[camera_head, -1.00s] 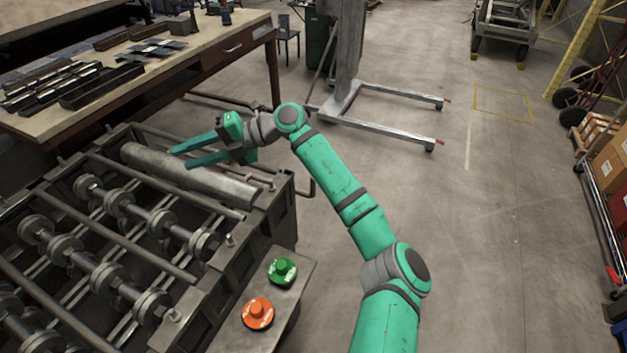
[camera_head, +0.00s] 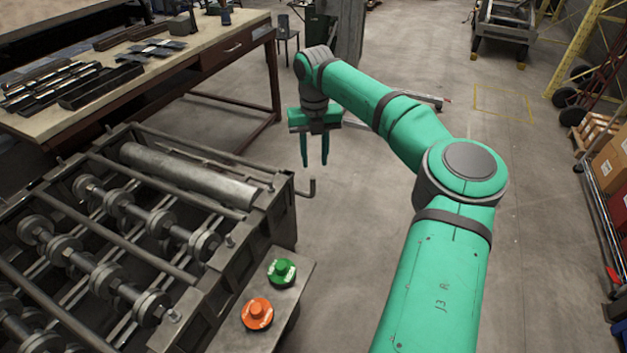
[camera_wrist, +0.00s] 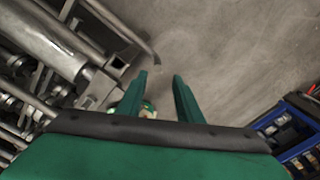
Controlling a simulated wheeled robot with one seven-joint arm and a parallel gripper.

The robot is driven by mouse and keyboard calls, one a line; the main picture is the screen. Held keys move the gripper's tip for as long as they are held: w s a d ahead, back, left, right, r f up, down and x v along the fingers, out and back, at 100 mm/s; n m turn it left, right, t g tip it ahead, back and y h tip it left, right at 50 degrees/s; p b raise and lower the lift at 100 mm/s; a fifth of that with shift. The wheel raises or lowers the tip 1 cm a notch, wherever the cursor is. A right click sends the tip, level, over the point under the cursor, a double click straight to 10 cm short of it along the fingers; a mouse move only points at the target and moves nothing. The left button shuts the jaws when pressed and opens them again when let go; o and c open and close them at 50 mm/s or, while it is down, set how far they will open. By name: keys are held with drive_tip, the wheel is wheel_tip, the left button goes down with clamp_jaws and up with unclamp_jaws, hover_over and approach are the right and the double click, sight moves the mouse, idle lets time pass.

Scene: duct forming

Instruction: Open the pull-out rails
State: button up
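The roll-forming machine (camera_head: 185,290) is at the left of the head view, with long dark rods lying across it. One rod ends in a bent handle (camera_head: 312,188) that sticks out past the machine's right end. I cannot tell for sure which parts are the pull-out rails. My gripper (camera_head: 314,163) points down, just above this handle in the picture; the gap in depth is unclear. Its fingers are apart with nothing between them. In the wrist view the bent handle (camera_wrist: 150,52) is beyond my fingertips (camera_wrist: 159,75), not between them.
A green button (camera_head: 282,272) and an orange button (camera_head: 257,313) sit on the machine's corner panel. A workbench (camera_head: 215,55) with metal parts stands behind. A blue crate (camera_wrist: 270,122) shows in the wrist view. The floor right of the machine is clear.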

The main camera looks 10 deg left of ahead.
sight(313, 191)
drive_tip(key=f, duration=0.9)
drive_tip(key=shift+s+a+f, duration=0.1)
drive_tip(key=shift+a+f, duration=0.05)
drive_tip(key=shift+a, duration=0.1)
clamp_jaws()
